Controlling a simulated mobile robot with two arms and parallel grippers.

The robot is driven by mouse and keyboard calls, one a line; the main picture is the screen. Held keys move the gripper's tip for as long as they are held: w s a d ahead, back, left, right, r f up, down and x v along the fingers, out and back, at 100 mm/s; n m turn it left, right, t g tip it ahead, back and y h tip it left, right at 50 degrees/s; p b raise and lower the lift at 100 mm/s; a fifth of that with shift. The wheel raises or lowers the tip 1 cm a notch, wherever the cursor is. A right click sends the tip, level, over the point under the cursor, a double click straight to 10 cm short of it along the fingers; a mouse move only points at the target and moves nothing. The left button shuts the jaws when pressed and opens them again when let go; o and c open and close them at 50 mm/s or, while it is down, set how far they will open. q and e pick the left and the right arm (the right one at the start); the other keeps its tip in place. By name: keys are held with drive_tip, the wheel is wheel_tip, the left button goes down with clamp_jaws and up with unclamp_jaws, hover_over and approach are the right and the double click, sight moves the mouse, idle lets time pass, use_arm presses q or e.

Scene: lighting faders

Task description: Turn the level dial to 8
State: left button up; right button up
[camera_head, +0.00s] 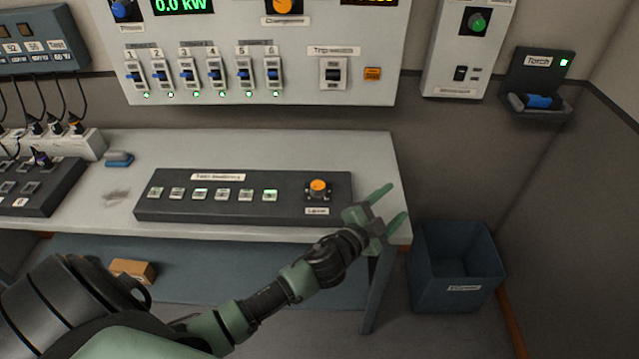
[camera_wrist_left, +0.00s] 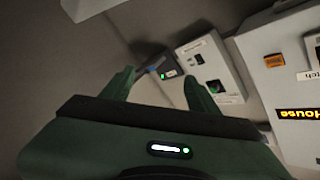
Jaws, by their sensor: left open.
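An orange dial (camera_head: 318,187) with a label reading like "Level" below it sits at the right end of a dark control box (camera_head: 245,208) on the table. The number it points to is too small to read. My left gripper (camera_head: 388,208) is open and empty, to the right of the dial and apart from it, near the table's right end. In the left wrist view, the green fingers (camera_wrist_left: 160,88) are spread and face the wall, and the dial is not in that view. My right gripper is in neither view.
The control box carries a row of several buttons (camera_head: 221,194). A wall panel (camera_head: 300,92) with breakers hangs behind the table (camera_head: 370,150). A torch holder (camera_head: 540,108) and a blue bin (camera_head: 455,270) are at the right. A power strip (camera_head: 80,147) stands at the left.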

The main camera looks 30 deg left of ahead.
use_arm(q)
drive_tip(key=w+d+r+m+h, duration=0.3)
drive_tip(key=d+r+m+h, duration=0.3)
drive_tip(key=m, duration=0.1)
drive_tip(key=m+g+y, duration=0.9)
drive_tip(key=m+g, duration=0.3)
drive_tip(key=g, duration=0.5)
hover_over(318, 185)
wheel_tip(318, 185, down, 3)
drive_tip(key=shift+w+f, duration=0.1)
drive_tip(key=shift+f, duration=0.05)
drive_tip(key=shift+a+f, duration=0.1)
drive_tip(key=shift+f, duration=0.05)
wheel_tip(318, 185, down, 7)
drive_tip(key=shift+f+p, duration=0.15)
drive_tip(key=shift+p, duration=0.6)
